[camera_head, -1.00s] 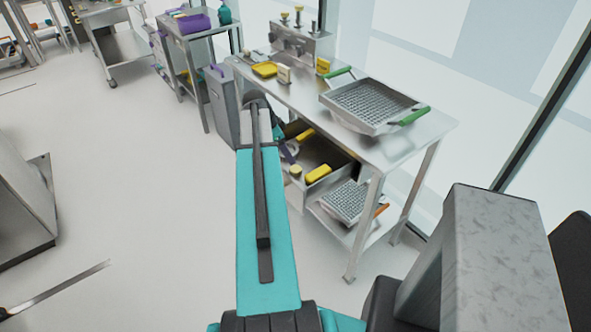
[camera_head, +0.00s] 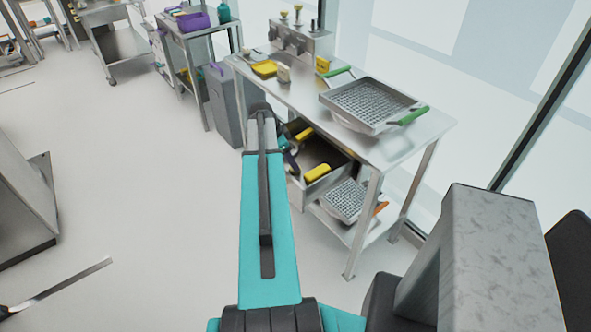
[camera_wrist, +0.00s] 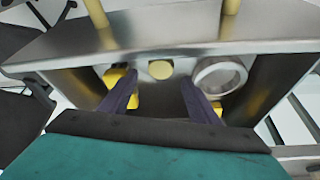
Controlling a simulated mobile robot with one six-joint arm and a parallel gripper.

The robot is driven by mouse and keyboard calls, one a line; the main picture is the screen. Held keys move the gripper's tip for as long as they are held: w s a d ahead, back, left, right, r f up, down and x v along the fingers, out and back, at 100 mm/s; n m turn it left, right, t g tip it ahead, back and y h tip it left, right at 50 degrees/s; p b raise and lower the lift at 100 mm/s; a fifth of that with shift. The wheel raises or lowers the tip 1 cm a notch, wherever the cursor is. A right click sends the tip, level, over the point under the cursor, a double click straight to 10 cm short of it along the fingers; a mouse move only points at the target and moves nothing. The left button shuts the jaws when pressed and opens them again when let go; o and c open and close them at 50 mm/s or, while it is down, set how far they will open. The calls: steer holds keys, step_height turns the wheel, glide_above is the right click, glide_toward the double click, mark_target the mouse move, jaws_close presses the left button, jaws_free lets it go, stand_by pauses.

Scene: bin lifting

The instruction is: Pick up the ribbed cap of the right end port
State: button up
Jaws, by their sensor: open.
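Ports with gold caps (camera_head: 298,9) stand on the steel port block (camera_head: 300,38) at the back of the bench; I cannot tell their ribbing at this size. In the wrist view my gripper (camera_wrist: 160,98) is open and empty, with two dark purple fingers. A round yellow cap-like disc (camera_wrist: 160,69) shows beyond and between the fingertips, apart from them. I cannot tell whether it is the ribbed cap. A pale round ring (camera_wrist: 220,76) is to its right.
The steel bench (camera_head: 415,133) carries a mesh tray (camera_head: 370,104) with green handles. Below it is the open drawer (camera_head: 325,187) with yellow items, and a second mesh tray (camera_head: 345,200). A grey bin (camera_head: 224,107) stands to the left. The floor at left is mostly clear.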

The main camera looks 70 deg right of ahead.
steer(key=shift+p+x, duration=1.2)
steer(key=shift+x, duration=1.25)
steer(key=c, duration=1.1)
steer(key=shift+r, duration=0.1)
step_height(320, 180, up, 10)
steer(key=b, duration=0.3)
steer(key=shift+w, duration=0.1)
